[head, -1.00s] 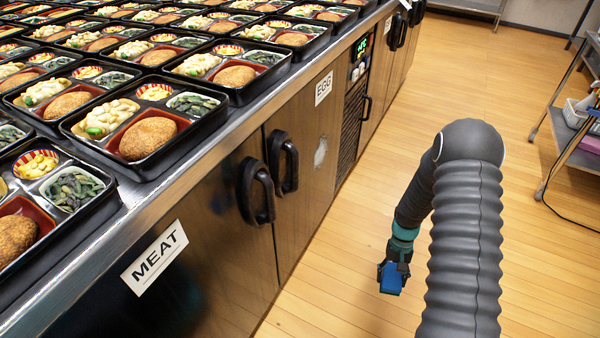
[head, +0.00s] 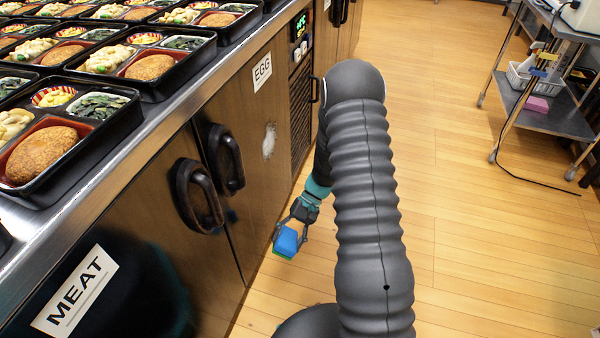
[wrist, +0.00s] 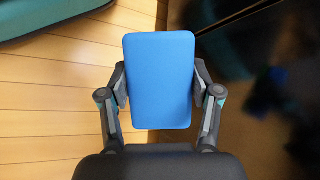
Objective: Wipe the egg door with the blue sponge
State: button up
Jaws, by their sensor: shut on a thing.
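The blue sponge (head: 287,241) is held in my gripper (head: 290,228), low above the wooden floor and to the right of the cabinet front. In the wrist view the sponge (wrist: 160,80) sits between the two fingers, which touch its sides. A thin green layer shows at its lower edge in the head view. The egg door (head: 262,160) carries the EGG label (head: 262,72) near its top, a dark handle (head: 224,158) and a whitish smudge (head: 269,141). The sponge is apart from the door.
The MEAT door (head: 150,230) with its own handle (head: 196,195) is nearer, at left. Bento trays (head: 60,142) crowd the counter above. A metal cart (head: 545,118) with a pink block stands at the right. The floor between is open.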

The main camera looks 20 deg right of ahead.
aim_at(271, 145)
jog(key=w+r+t+y, duration=0.1)
jog(key=r+y, duration=0.1)
jog(key=w+r+m+t+y+b, duration=0.1)
jog(key=w+r+y, duration=0.1)
jog(key=w+r+m+t+y, duration=0.1)
jog(key=r+y, duration=0.2)
jog(key=shift+w+d+b, duration=0.1)
jog(key=shift+w+b, duration=0.2)
jog(key=shift+b, duration=0.1)
jog(key=w+d+r+m+t+y+b, duration=0.1)
jog(key=w+d+r+m+t+y, duration=0.15)
jog(key=d+r+t, duration=0.2)
jog(key=w+d+r+m+t+y+b, duration=0.1)
jog(key=w+d+r+t+y, duration=0.15)
jog(key=r, duration=0.25)
jog(key=shift+t+h, duration=0.4)
jog(key=shift+h, duration=0.1)
jog(key=shift+w+a+r+p, duration=0.1)
jog(key=shift+w+a+p, duration=0.25)
jog(key=shift+w+a, duration=0.8)
jog(key=shift+w+a+r+p, duration=0.1)
jog(key=shift+w+a+p, duration=0.2)
jog(key=shift+w+a, duration=0.8)
jog(key=shift+x, duration=1)
jog(key=shift+w+f, duration=0.15)
jog(key=shift+f, duration=0.1)
